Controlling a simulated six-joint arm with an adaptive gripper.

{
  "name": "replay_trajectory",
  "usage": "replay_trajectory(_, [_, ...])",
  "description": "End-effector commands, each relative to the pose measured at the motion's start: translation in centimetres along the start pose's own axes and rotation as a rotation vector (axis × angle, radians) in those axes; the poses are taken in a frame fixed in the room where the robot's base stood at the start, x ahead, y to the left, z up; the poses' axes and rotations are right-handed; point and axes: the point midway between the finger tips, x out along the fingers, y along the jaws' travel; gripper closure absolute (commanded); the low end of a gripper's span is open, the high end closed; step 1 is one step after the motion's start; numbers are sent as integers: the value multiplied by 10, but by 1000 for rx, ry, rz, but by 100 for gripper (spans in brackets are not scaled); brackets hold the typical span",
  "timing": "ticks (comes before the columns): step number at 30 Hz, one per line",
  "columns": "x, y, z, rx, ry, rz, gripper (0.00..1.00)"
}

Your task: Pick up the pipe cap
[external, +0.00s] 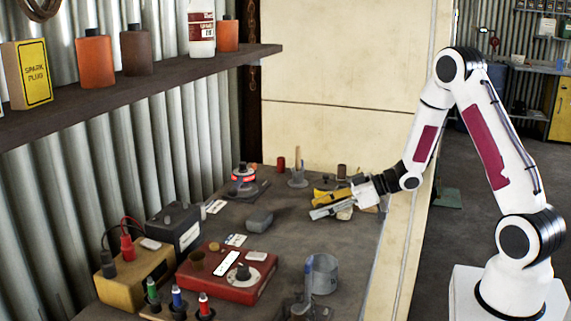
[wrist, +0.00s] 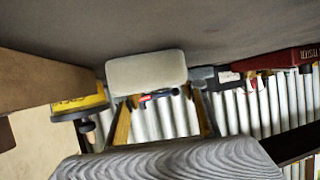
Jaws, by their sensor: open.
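I cannot surely tell which piece is the pipe cap. A small brown cylinder (external: 342,171) stands at the back of the bench, behind my gripper (external: 322,204), and a brown round piece (external: 195,261) is at the red box. My gripper reaches left over the bench from the right edge, low above the top. Its fingers are open, and they also show in the wrist view (wrist: 163,100). A grey rounded block (external: 259,221) lies on the bench left of the fingertips, apart from them.
A red box (external: 235,285), a yellow box (external: 135,280) and a dark battery-like box (external: 176,230) crowd the left. A grey can (external: 322,273) stands in front. A red-ringed item (external: 243,178) is behind. Bare bench lies around the grey block.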

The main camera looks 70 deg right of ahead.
Motion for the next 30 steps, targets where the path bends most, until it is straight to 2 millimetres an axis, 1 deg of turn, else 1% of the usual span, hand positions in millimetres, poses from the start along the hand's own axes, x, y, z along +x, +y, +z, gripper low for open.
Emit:
replay_trajectory(3, [3,0,0,0,0,1,58])
replay_trajectory(17, [3,0,0,1,0,1,58])
replay_trajectory(18, [3,0,0,1,0,1,68])
replay_trajectory(21, [3,0,0,1,0,1,91])
replay_trajectory(30, [3,0,0,1,0,1,92])
